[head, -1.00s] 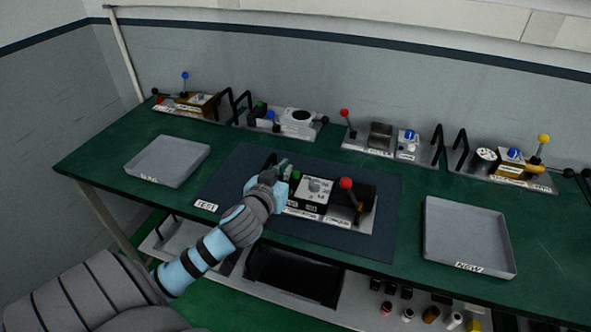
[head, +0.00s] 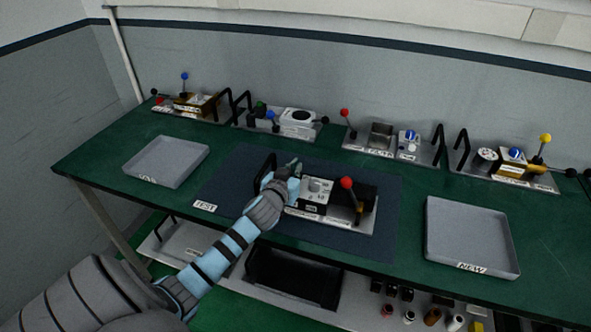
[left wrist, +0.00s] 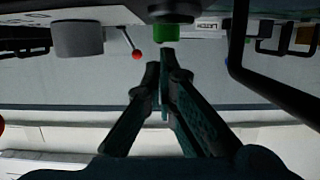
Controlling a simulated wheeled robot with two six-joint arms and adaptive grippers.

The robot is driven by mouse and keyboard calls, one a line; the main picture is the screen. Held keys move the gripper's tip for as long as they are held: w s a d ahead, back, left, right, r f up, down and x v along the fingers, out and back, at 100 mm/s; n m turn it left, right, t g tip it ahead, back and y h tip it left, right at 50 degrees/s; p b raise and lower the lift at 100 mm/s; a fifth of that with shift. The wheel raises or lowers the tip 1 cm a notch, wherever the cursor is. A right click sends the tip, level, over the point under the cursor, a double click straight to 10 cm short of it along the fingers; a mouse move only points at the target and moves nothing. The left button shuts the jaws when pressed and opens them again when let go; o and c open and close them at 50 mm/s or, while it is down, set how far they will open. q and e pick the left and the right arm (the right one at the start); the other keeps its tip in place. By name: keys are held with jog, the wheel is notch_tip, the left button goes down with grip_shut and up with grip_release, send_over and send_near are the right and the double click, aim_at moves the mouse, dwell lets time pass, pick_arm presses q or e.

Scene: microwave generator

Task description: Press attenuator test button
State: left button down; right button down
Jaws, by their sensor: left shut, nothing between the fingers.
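The test module (head: 312,215) sits on the dark mat (head: 385,235). It has a white block with a round dial (head: 317,187), a red-ball lever (head: 346,183) and a black handle at its left end. My left gripper (head: 294,164) is shut and empty over the left part of the module. In the left wrist view, which looks inverted, a green button (left wrist: 166,32) is just beyond the shut fingertips (left wrist: 158,68), with a small apparent gap. I cannot tell the exact depth. In the head view that button is hidden behind the gripper. My right gripper is not in view.
A black handle (left wrist: 238,55) stands to one side of the fingers in the left wrist view. Several other modules line the back of the table (head: 400,180). Grey trays stand at left (head: 170,162) and right (head: 470,240). Bare green tabletop lies between the mat and trays.

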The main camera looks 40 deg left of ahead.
pick_arm(q)
notch_tip(320, 180, down, 3)
jog(key=shift+r+b, duration=0.2)
jog(key=shift+b, duration=0.7)
jog(key=shift+s+d+r, duration=0.1)
jog(key=shift+s+r, duration=0.05)
jog(key=shift+s, duration=0.05)
notch_tip(320, 180, up, 5)
jog(key=p, duration=0.5)
jog(key=shift+s+p, duration=0.1)
jog(key=shift+p, duration=0.2)
jog(key=v, duration=0.9)
jog(key=shift+s+d+b, duration=0.15)
jog(key=shift+s+b, duration=0.05)
jog(key=shift+b, duration=0.2)
